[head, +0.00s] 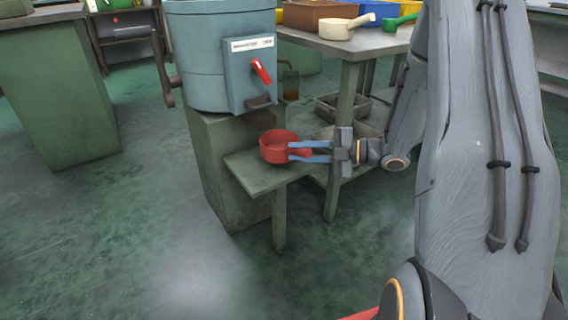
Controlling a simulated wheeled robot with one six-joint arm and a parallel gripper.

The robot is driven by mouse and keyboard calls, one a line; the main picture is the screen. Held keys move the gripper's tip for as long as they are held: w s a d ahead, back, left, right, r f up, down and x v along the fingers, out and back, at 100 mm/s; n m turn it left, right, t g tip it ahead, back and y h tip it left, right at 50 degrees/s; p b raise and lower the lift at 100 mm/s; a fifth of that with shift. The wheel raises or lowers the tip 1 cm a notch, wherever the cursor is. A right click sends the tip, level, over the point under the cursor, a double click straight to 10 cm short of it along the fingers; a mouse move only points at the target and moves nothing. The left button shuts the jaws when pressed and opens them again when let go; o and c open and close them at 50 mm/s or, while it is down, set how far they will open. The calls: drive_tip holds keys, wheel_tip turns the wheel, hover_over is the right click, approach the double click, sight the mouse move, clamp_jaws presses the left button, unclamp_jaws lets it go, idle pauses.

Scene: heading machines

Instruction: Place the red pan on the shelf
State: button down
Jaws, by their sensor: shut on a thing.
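The red pan (278,146) is in the middle of the head view, at the small green shelf (258,179) that juts out below the blue-grey machine (222,55). My gripper (305,151) reaches in from the right, and its blue fingers are shut on the right side of the red pan, where its handle shows. The pan looks upright. I cannot tell whether its base touches the shelf or hangs just above it.
A red lever (261,71) sticks out of the machine's front above the pan. A table (345,46) behind holds a cream pan (338,28), a green pan and several bins. A green cabinet (55,95) stands at left. The floor in front is clear.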

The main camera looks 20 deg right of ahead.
drive_tip(key=x, duration=0.3)
drive_tip(key=b+x, duration=0.1)
drive_tip(key=shift+a+r, duration=0.2)
drive_tip(key=shift+r, duration=0.05)
drive_tip(key=shift+f+b, duration=0.9)
drive_tip(key=shift+f, duration=0.9)
drive_tip(key=c, duration=1.6)
unclamp_jaws()
drive_tip(key=shift+d, duration=0.1)
drive_tip(key=p+v, duration=0.4)
drive_tip(key=v, duration=0.8)
drive_tip(key=shift+w, duration=0.1)
drive_tip(key=shift+w, duration=0.1)
